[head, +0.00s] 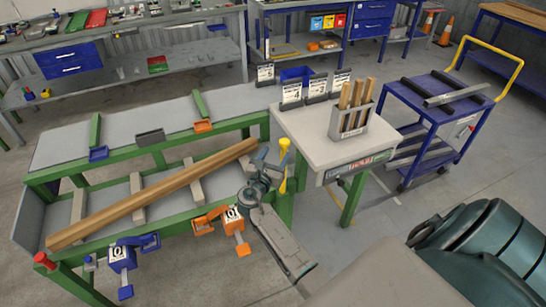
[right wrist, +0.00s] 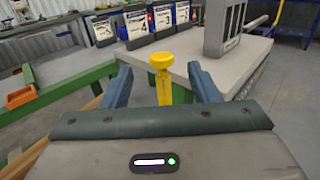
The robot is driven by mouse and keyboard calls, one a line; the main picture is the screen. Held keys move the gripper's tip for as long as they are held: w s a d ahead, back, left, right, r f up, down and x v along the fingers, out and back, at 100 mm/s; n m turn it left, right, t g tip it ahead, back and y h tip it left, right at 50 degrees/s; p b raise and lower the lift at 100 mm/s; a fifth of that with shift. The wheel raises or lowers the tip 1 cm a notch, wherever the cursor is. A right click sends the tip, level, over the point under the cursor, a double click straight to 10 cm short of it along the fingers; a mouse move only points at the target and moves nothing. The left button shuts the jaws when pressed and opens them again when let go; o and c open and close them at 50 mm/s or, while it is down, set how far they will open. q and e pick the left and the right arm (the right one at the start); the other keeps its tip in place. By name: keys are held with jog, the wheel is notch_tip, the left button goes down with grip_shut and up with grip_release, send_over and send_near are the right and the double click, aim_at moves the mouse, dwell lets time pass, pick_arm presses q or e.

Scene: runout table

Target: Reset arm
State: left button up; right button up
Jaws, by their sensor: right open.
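A yellow lever with a round knob (head: 284,146) stands upright at the right end of the green-framed runout table (head: 150,118), beside the grey side table. In the right wrist view the yellow lever (right wrist: 162,75) shows midway between my two fingers, with gaps on both sides. My right gripper (head: 268,163) is open and close to the lever. Its blue-grey fingers (right wrist: 160,80) do not touch it. I cannot tell how deep the lever sits between them. My left gripper is not in view.
A long wooden beam (head: 150,195) lies on the table's lower supports. Blue (head: 122,257) and orange (head: 236,225) stops line its front edge. The grey side table (head: 320,127) carries a holder with wooden sticks (head: 352,110) and label cards. A blue trolley (head: 435,115) stands to the right.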

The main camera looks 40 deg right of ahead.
jog(key=s+a+f+m+g+y+b, duration=0.1)
jog(key=s+a+f+m+y, duration=0.3)
jog(key=f, duration=0.9)
jog(key=s+d+f+m+g+y, duration=0.1)
jog(key=s+f+g+y, duration=0.1)
jog(key=s+f, duration=0.8)
jog(key=s+a+f+m+g+y+b, duration=0.1)
jog(key=s+a+f+m+y, duration=0.15)
jog(key=f, duration=1.35)
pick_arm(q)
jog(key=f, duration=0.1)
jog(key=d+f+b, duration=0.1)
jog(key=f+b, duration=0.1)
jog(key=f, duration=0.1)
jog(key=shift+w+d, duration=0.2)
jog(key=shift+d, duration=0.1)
pick_arm(e)
jog(key=s+a+f+m+g+y, duration=0.1)
jog(key=s+f+m, duration=0.4)
jog(key=s, duration=0.7)
jog(key=s+a+f+m+g+y, duration=0.2)
jog(key=s+f+m, duration=0.4)
jog(key=s, duration=0.6)
jog(key=s+a+f+m+g+y, duration=0.1)
jog(key=s+f+m, duration=0.5)
jog(key=s, duration=0.6)
notch_tip(320, 180, down, 2)
jog(key=shift+s+a+f+g+y, duration=0.2)
jog(key=shift+g+y, duration=0.1)
jog(key=shift+y, duration=0.55)
